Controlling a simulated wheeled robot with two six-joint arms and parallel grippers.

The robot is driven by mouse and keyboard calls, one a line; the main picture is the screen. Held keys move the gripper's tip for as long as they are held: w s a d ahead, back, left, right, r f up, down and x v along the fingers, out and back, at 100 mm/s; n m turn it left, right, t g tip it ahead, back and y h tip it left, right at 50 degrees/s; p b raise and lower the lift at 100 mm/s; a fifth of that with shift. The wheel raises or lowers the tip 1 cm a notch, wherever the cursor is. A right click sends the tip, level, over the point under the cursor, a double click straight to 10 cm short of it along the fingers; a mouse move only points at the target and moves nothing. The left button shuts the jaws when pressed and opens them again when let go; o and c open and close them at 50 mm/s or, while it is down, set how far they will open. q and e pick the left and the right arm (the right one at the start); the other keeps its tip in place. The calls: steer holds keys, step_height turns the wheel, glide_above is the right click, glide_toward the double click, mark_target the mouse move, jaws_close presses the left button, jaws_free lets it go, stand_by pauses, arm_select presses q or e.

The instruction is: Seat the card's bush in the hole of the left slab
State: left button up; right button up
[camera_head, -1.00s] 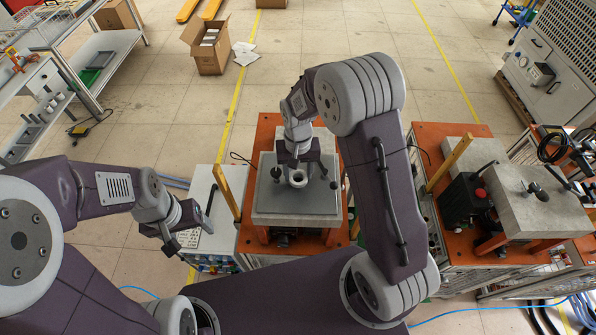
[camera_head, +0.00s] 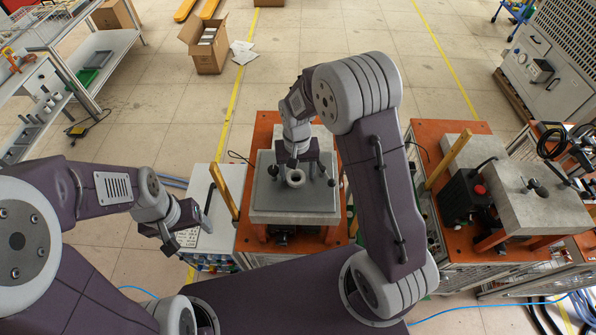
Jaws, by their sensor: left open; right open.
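The left slab (camera_head: 265,205) is a grey block on an orange-topped stand in the middle of the view. A pale grey ring-shaped bush (camera_head: 296,179) with a dark bore is on its upper face. Whether it is down in the slab's hole or only resting there, I cannot tell; the hole's edge is hidden. My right gripper (camera_head: 302,177) is open above the slab, its fingers either side of the bush and apart from it. My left gripper (camera_head: 190,226) is open and empty over a white cabinet. A small printed card (camera_head: 188,238) lies there, partly behind it.
The white cabinet (camera_head: 215,240) adjoins the slab's stand at left. A second grey slab (camera_head: 550,205) and a black box with a red knob (camera_head: 468,200) sit on the right orange table. Open floor lies beyond.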

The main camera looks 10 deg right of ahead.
steer(key=shift+a, duration=0.15)
stand_by(0.3)
steer(key=shift+w+r, duration=0.1)
steer(key=shift+r, duration=0.05)
step_height(320, 180, up, 9)
steer(key=b, duration=0.2)
stand_by(0.4)
